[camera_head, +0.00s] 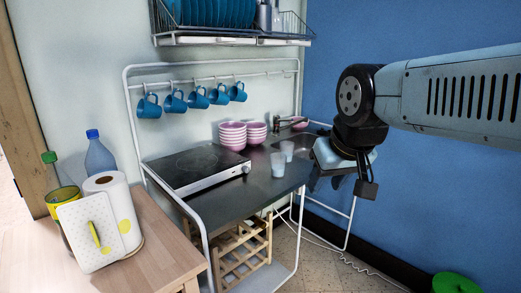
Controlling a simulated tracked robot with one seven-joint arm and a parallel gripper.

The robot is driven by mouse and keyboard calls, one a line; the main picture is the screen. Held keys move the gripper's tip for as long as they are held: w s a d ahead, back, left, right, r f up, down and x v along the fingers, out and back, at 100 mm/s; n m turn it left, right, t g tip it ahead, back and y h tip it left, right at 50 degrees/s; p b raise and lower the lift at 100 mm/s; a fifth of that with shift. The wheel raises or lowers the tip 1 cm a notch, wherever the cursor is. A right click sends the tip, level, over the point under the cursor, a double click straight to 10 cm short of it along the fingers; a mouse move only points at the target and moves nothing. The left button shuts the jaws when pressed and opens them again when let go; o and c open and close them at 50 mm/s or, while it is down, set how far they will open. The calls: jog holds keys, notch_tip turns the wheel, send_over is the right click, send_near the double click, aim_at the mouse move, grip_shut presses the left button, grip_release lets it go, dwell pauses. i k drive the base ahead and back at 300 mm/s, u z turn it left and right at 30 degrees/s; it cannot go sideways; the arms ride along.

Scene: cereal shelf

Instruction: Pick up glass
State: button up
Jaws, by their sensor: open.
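A clear, pale glass (278,165) stands upright on the dark countertop near its front right edge. A second clear glass (287,150) stands just behind it, by the sink. My gripper (325,182) hangs from my arm at the right, pointing down. It is open and empty, to the right of both glasses and apart from them. The exact gap in depth is hard to tell.
Stacked pink bowls (233,136) stand behind the glasses, near the tap. A black hob (197,168) sits to the left. Several blue mugs (198,98) hang from a rail above. A wooden rack (243,255) is below the counter. A wooden table (152,240) stands front left.

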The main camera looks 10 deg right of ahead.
aim_at(287, 148)
jog(key=i, duration=1.1)
jog(key=z, duration=0.8)
jog(key=i, duration=0.5)
jog(key=z, duration=0.3)
jog(key=k, duration=0.8)
jog(key=z, duration=0.25)
jog(key=i, duration=0.8)
jog(key=u, duration=0.15)
